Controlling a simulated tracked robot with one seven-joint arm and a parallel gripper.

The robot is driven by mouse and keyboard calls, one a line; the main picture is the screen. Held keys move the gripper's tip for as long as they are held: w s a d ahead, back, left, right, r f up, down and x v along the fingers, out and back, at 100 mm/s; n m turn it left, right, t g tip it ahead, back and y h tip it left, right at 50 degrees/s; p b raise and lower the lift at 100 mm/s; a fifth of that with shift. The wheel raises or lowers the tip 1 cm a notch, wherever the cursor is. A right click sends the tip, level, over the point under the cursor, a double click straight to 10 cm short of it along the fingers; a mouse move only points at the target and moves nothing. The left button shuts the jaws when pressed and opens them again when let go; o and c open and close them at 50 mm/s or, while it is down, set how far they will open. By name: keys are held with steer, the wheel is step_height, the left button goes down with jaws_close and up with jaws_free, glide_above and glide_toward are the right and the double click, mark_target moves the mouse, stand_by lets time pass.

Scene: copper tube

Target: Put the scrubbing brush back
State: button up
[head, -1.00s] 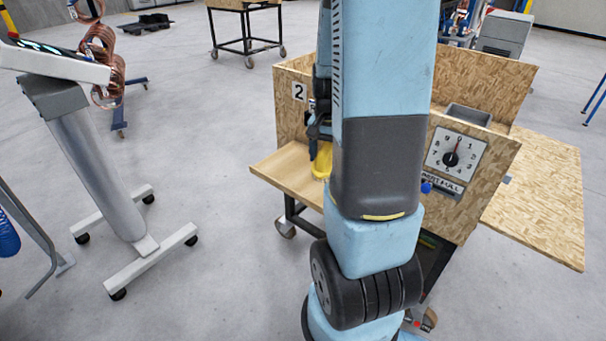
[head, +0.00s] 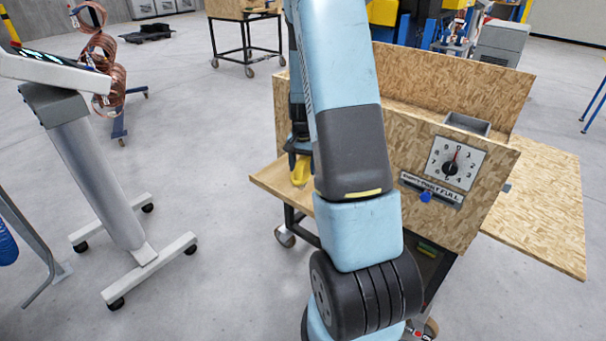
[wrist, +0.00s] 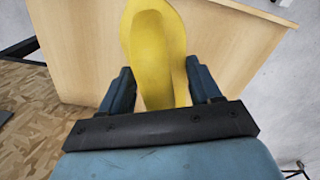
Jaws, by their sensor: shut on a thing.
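The scrubbing brush is yellow and shows in the wrist view (wrist: 155,50) between the two dark fingers. In the head view the brush (head: 301,170) is a small yellow shape above the light wooden side shelf (head: 272,187). My gripper (wrist: 158,88) is shut on the brush. In the head view my gripper (head: 299,148) is partly hidden behind my arm. The brush is over or near the shelf; I cannot tell whether it touches it. Its bristles are not visible.
The chipboard workbench (head: 400,140) carries a dial (head: 455,163), a blue knob (head: 426,197) and a grey metal tray (head: 467,123). A board (head: 540,200) sticks out at its right. A white wheeled stand (head: 95,150) is at left, with free floor between.

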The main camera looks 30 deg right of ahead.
steer(key=shift+w+f, duration=0.4)
steer(key=shift+f, duration=0.2)
step_height(320, 180, down, 3)
steer(key=shift+r, duration=0.1)
steer(key=o, duration=1.1)
